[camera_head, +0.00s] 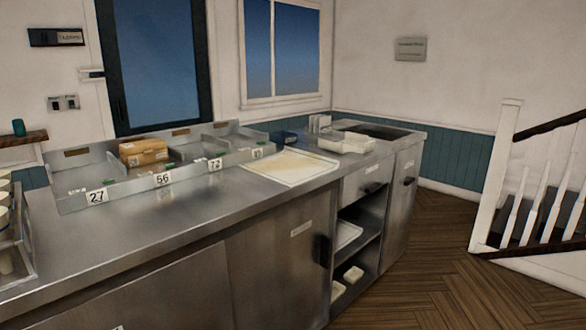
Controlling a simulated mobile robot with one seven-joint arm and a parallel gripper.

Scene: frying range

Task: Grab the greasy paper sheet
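The greasy paper sheet (290,164) looks pale with a yellowish stain. It lies flat on the steel counter (190,222), right of the middle of its top, close to the front edge. Its whole outline shows and nothing covers it. My gripper is not in view, so I cannot see whether it is open or holding anything.
A numbered, divided metal tray (75,199) with a brown box (143,152) stands along the counter's back. White containers (346,143) sit right of the sheet. A cup rack (10,235) is at far left. The wooden floor (450,262) in front is clear.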

